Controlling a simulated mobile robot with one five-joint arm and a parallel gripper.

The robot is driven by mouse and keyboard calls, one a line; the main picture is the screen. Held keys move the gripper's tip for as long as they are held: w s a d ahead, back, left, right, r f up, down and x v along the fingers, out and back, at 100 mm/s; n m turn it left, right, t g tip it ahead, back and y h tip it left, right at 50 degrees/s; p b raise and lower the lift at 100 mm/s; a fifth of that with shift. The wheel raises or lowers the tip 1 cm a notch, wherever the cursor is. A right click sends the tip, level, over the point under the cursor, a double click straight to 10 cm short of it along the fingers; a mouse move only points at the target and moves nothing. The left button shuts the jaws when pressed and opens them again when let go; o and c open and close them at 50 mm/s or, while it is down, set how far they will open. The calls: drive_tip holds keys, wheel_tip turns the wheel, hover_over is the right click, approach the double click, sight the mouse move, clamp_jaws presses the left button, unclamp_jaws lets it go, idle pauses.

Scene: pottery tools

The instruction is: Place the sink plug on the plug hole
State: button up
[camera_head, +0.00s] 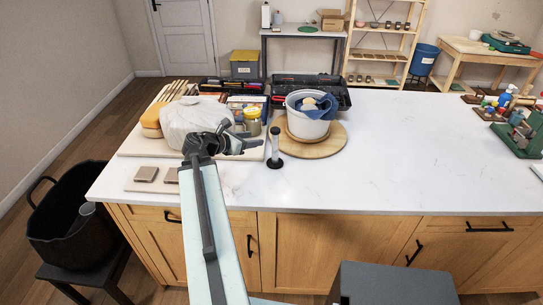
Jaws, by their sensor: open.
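My gripper (245,146) is at the end of my raised arm, over the left part of the white counter. It appears open and I see nothing held in it. Right of its tips, a small upright piece with a black round foot (275,162) and a pale stem stands on the counter; I cannot tell whether this is the sink plug. I cannot make out a sink or a plug hole anywhere in this view. Part of the counter behind my gripper and arm is hidden.
A white bucket (307,127) with blue cloth stands on a round wooden board (333,142). A grey-white wrapped lump (187,120) and tools crowd the left. The counter's (410,150) middle right is clear. A black tub (73,230) is at lower left.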

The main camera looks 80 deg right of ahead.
drive_tip(key=g, duration=0.1)
hover_over(275, 147)
drive_tip(key=w+a, duration=0.2)
drive_tip(key=w, duration=0.1)
drive_tip(key=b+x, duration=0.3)
drive_tip(key=x, duration=0.4)
drive_tip(key=shift+s+f+m, duration=0.15)
drive_tip(key=shift+s+m, duration=0.15)
drive_tip(key=shift+m, duration=0.1)
drive_tip(key=shift+d, duration=0.1)
clamp_jaws()
idle(0.4)
